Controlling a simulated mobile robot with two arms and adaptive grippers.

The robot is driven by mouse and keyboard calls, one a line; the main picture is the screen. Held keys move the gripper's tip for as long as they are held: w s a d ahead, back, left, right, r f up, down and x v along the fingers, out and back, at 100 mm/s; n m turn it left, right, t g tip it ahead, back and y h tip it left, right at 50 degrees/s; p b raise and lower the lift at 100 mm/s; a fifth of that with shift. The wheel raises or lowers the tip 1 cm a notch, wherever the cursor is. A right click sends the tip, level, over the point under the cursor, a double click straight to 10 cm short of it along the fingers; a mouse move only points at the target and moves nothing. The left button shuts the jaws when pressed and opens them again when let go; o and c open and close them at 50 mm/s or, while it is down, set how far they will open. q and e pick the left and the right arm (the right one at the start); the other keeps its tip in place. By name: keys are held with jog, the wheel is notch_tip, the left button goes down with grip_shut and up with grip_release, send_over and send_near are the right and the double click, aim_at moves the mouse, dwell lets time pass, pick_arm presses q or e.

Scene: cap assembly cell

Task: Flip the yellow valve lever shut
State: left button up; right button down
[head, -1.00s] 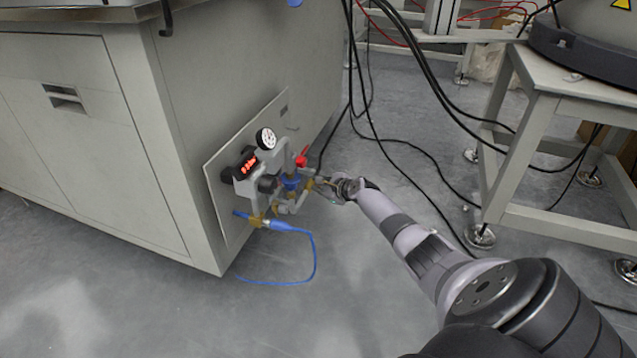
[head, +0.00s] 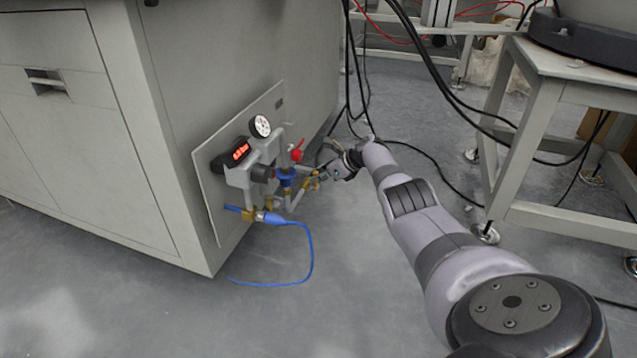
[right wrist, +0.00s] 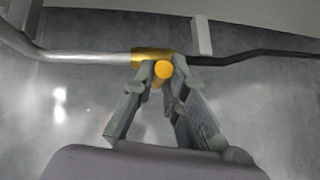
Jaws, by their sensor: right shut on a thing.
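The yellow valve lever (right wrist: 163,71) shows end-on in the right wrist view, as a yellow round tip in front of a brass valve body (right wrist: 140,55). My right gripper (right wrist: 163,66) is shut on the lever, with one finger on each side of its tip. In the head view my right gripper (head: 322,175) is at the right side of the pipework on the wall panel, beside a brass fitting. The lever's exact angle is hard to tell there because it is small and close to the fingers. My left gripper is not in view.
The panel (head: 207,187) on the grey cabinet (head: 95,170) carries a gauge (head: 260,126), a red display (head: 241,152), a red handle (head: 297,154) and a blue hose (head: 311,262). Black cables (head: 437,165) hang behind my arm. A table frame (head: 560,222) stands right.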

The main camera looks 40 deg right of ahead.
jog(key=shift+f+b, duration=0.1)
jog(key=shift+b, duration=0.2)
dwell(0.4)
jog(key=c, duration=1.6)
grip_release()
jog(key=shift+d, duration=0.1)
jog(key=v, duration=1.2)
